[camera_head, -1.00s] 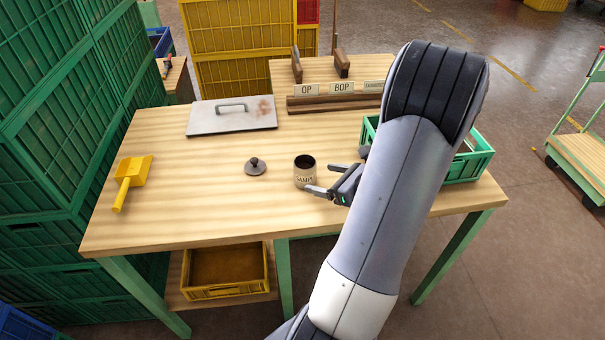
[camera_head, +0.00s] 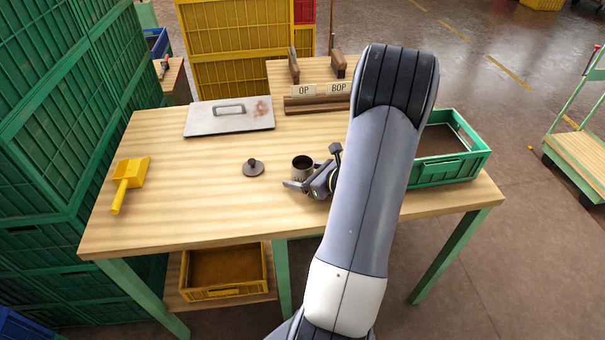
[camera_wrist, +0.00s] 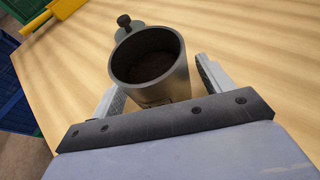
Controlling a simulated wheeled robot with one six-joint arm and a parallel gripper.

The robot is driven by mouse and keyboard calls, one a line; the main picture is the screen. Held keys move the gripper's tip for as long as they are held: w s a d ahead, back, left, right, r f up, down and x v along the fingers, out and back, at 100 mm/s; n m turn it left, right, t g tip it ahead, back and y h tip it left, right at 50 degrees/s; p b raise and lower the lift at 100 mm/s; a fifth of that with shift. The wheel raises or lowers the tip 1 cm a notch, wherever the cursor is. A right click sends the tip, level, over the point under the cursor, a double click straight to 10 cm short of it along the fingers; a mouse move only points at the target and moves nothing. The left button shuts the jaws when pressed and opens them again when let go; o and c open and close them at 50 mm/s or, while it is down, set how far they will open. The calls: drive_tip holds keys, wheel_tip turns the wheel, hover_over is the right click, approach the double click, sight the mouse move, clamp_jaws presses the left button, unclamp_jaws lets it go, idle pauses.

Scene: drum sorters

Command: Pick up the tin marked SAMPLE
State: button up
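The tin (camera_head: 300,172) stands upright and lidless on the wooden table. Its body is grey and its inside dark, with brown contents in the wrist view (camera_wrist: 160,92). My gripper (camera_head: 315,170) is low at the tin's right side, with its fingers spread. In the wrist view the tin sits between the two fingers, and a gap shows at the right finger. The SAMPLE label is mostly hidden now by my gripper. A round grey lid (camera_head: 253,169) with a knob lies left of the tin.
A yellow scoop (camera_head: 128,183) lies at the table's left. A metal plate with a handle (camera_head: 229,117) lies at the back. A green crate (camera_head: 452,168) stands at the right. A rack with OP and BOP labels (camera_head: 318,103) is behind. The table's front left is clear.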

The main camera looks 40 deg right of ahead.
drive_tip(key=c, duration=1)
drive_tip(key=shift+r, duration=0.15)
